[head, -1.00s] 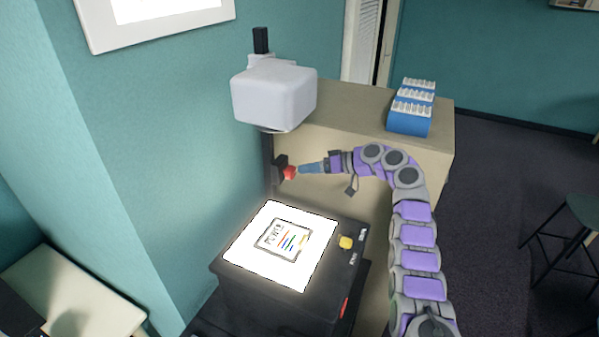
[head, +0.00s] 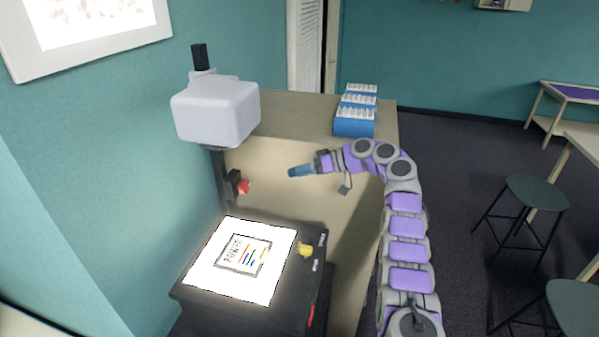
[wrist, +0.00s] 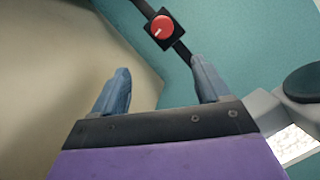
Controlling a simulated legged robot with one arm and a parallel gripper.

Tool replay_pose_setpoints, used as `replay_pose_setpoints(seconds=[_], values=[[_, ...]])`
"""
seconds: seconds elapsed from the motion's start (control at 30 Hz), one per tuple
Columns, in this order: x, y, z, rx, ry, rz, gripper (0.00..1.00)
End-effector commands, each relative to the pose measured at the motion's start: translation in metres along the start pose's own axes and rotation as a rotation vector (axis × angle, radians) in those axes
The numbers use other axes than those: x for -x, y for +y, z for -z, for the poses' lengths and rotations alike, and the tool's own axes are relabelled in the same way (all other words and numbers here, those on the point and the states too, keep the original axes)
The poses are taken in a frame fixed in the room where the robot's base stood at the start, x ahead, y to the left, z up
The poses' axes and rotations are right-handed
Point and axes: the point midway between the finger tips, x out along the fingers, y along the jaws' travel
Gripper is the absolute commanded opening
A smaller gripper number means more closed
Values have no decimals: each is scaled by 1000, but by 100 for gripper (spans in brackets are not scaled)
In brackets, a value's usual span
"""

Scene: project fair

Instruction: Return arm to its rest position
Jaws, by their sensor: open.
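My gripper (head: 300,171) is at the end of my purple and grey arm, in front of the beige cabinet side. In the wrist view its two blue fingers (wrist: 160,92) are spread apart with nothing between them. A red knob (head: 244,187) on a black post stands to the left of the gripper, apart from it. The knob also shows in the wrist view (wrist: 162,27), beyond the fingertips, with a pale mark on its face.
A black projector base (head: 250,303) with a lit page (head: 212,281) and a yellow knob (head: 305,250) stands below the gripper. A white projector head (head: 216,112) hangs above. A beige cabinet (head: 285,110) bears blue racks (head: 354,127). Stools (head: 537,192) stand right, with open floor between.

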Motion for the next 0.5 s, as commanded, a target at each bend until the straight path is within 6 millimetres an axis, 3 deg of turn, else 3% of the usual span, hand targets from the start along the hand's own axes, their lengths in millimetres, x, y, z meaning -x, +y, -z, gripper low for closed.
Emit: replay_pose_setpoints(seconds=[0.3,0.5], values=[[-2,-6,11,-91,-40,-48,76],[-2,-25,14,-216,-101,-126,76]])
